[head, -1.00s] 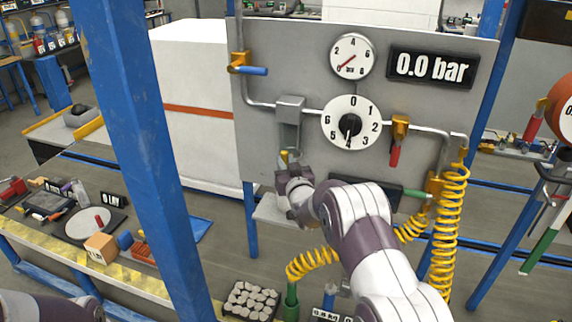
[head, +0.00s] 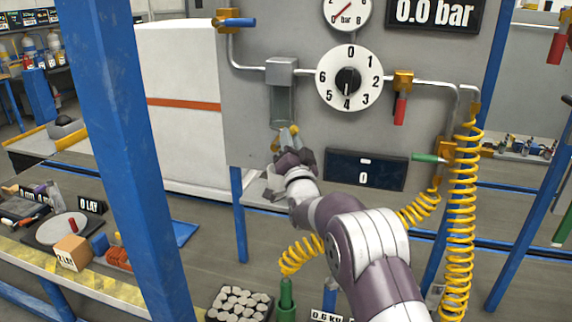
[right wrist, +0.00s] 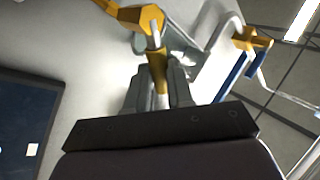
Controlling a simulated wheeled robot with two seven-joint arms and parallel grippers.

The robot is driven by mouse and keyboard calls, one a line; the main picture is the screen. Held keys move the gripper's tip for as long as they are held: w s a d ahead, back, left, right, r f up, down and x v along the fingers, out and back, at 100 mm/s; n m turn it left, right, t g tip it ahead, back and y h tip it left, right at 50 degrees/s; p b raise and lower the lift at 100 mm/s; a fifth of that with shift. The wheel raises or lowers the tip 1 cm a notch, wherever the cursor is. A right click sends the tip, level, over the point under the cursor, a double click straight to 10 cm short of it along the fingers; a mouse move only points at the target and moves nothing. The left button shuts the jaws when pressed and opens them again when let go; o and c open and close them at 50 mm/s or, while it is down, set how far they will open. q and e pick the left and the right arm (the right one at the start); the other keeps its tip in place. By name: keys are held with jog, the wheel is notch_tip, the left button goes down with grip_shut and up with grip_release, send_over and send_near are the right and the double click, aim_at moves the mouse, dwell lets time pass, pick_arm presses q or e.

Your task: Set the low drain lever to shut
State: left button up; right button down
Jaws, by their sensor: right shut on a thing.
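The low drain valve (head: 294,129) is a small yellow fitting under the glass bowl (head: 282,105) on the grey panel. In the right wrist view its yellow body (right wrist: 141,19) carries a thin metal stem with a yellow grip, the drain lever (right wrist: 157,70). My right gripper (head: 284,143) is at the drain valve, below the bowl. In the right wrist view the gripper (right wrist: 160,88) is shut on the lever, with a grey finger on each side. In the head view my gripper hides most of the lever. My left gripper is out of view.
A blue lever (head: 235,22), a red lever (head: 400,108) and a green lever (head: 428,158) sit on the pipework. A dial (head: 349,78) points to 4. A dark display (head: 364,171) reads 0. Yellow coiled hoses (head: 461,220) hang at the right. A blue post (head: 153,160) stands at the left.

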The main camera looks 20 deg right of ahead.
jog(key=shift+s+d+f+m+g+h+b, duration=0.1)
jog(key=shift+f+m+g+h+b, duration=0.2)
jog(key=shift+f+m+h+b, duration=1.3)
jog(key=shift+s+d+f+m+g+h+b, duration=0.15)
jog(key=shift+m+g+h+b, duration=0.15)
jog(key=shift+m+h+b, duration=2.55)
jog(key=shift+w+d+f+m+g+h+b, duration=0.2)
jog(key=shift+f+m+h+b, duration=0.7)
jog(key=shift+m+b, duration=2.65)
jog(key=shift+s+a, duration=0.1)
jog(key=shift+s, duration=0.05)
jog(key=c, duration=1.1)
grip_release()
jog(key=shift+o, duration=0.5)
jog(key=shift+s+r, duration=0.15)
jog(key=shift+r, duration=0.05)
